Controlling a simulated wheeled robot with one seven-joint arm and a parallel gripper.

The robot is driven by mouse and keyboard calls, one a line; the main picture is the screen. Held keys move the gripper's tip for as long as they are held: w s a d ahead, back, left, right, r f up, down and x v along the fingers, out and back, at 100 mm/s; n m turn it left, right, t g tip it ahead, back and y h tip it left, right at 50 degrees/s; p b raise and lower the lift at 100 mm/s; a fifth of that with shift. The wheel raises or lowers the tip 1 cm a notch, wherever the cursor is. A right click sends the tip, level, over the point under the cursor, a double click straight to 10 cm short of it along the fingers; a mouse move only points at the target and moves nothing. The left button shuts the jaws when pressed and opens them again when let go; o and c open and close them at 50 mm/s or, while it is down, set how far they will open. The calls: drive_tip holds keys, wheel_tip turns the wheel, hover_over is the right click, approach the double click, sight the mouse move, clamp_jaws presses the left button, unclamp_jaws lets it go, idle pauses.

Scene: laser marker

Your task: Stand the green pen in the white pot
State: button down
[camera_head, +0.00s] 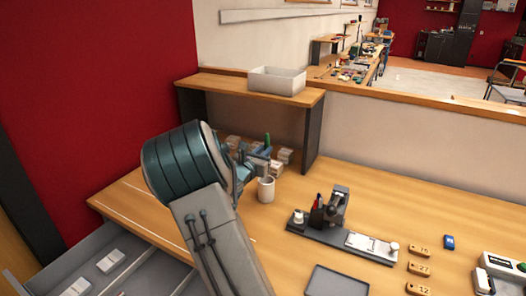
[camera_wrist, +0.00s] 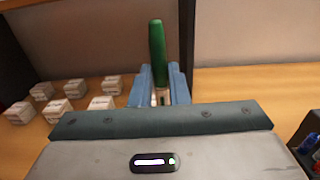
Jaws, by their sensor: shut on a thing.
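The green pen (camera_wrist: 157,48) stands upright between the two blue fingers of my gripper (camera_wrist: 163,84) in the wrist view. My gripper is shut on it, with the pen's green top above the fingers. In the head view the green pen (camera_head: 267,140) shows as a small tip above my gripper (camera_head: 262,160). The white pot (camera_head: 266,190) stands upright on the table just below my gripper. The pen's lower end is hidden, so I cannot tell whether it is inside the pot. The pot is not clear in the wrist view.
Several small white boxes (camera_wrist: 62,107) sit under the wooden shelf (camera_head: 222,88) behind my gripper. A white bin (camera_head: 277,81) is on the shelf. A grey device (camera_head: 337,208) on a base stands right of the pot. An open drawer (camera_head: 122,262) is at the front left.

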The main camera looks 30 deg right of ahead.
drive_tip(key=shift+f+b, duration=4.1)
drive_tip(key=shift+f, duration=1.35)
drive_tip(key=c, duration=1.3)
unclamp_jaws()
drive_tip(key=v, duration=1.3)
drive_tip(key=shift+s+a, duration=0.25)
drive_tip(key=shift+a, duration=0.05)
